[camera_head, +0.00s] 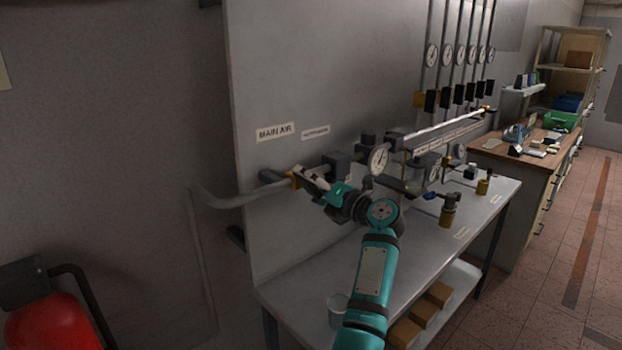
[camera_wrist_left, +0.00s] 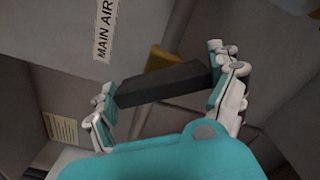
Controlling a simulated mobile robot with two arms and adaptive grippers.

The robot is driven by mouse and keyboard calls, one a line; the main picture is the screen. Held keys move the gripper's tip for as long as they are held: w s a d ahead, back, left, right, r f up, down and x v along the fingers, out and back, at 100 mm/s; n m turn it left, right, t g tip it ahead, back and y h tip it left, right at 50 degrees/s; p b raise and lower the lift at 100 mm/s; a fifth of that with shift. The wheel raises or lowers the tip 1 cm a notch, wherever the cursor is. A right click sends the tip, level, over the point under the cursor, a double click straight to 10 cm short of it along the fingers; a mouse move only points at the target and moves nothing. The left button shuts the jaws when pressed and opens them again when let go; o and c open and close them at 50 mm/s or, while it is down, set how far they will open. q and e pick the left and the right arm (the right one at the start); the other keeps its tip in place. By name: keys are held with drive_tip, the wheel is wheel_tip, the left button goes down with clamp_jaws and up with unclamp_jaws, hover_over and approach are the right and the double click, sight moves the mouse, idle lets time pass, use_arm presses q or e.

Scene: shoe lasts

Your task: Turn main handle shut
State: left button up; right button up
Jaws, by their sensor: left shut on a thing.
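My left gripper (camera_head: 316,186) comes up to the pipe below the "MAIN AIR" label (camera_head: 276,132) on the grey panel. In the left wrist view the gripper (camera_wrist_left: 163,80) is shut on the main handle (camera_wrist_left: 165,84), a dark bar that spans between its two fingers. The brass-coloured valve body (camera_head: 294,178) shows just left of the gripper in the head view, and partly behind the bar in the wrist view (camera_wrist_left: 158,60). In the head view the fingers mostly hide the handle, so its angle to the pipe is hard to tell. My right gripper is not in view.
A pressure gauge (camera_head: 378,159) sits on the pipe just right of the gripper. A red extinguisher (camera_head: 52,325) is at lower left. Open tiled floor lies to the right.

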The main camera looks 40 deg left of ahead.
use_arm(q)
drive_tip(key=m+p, duration=0.4)
drive_tip(key=m, duration=0.1)
drive_tip(key=shift+w+r, duration=0.1)
drive_tip(key=shift+m+p, duration=0.75)
drive_tip(key=shift+m, duration=0.35)
drive_tip(key=shift+f, duration=0.2)
drive_tip(key=o, duration=0.9)
drive_tip(key=shift+c, duration=0.2)
